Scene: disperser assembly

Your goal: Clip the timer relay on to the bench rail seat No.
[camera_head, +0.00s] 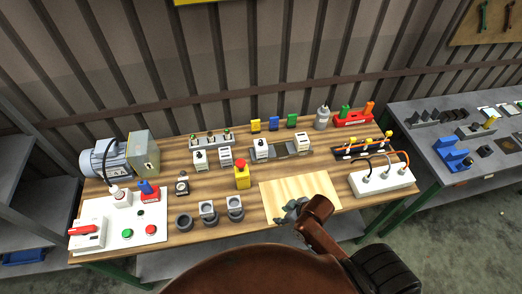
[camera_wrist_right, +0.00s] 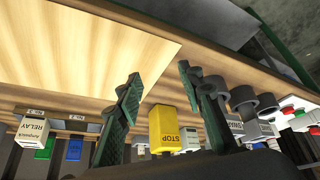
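The grey bench rail (camera_head: 282,150) lies towards the back middle of the wooden bench. A white module (camera_head: 261,147) sits at its left end and another white module (camera_head: 302,141) at its right end, with bare rail between. In the right wrist view a white block marked RELAY (camera_wrist_right: 31,131) shows at the left, beside numbered rail plates (camera_wrist_right: 77,126). I cannot tell which white module is the timer relay. My right gripper (camera_head: 290,211) is above the pale wooden board near the front edge. Its fingers (camera_wrist_right: 159,74) are apart with nothing between them. My left gripper is out of view.
A yellow stop button (camera_head: 242,176) stands left of the board (camera_head: 318,188). More white modules (camera_head: 200,160) stand at left. Round dark holders (camera_head: 184,221) line the front. A white socket strip (camera_head: 382,180) with cables is at right. The board's middle is clear.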

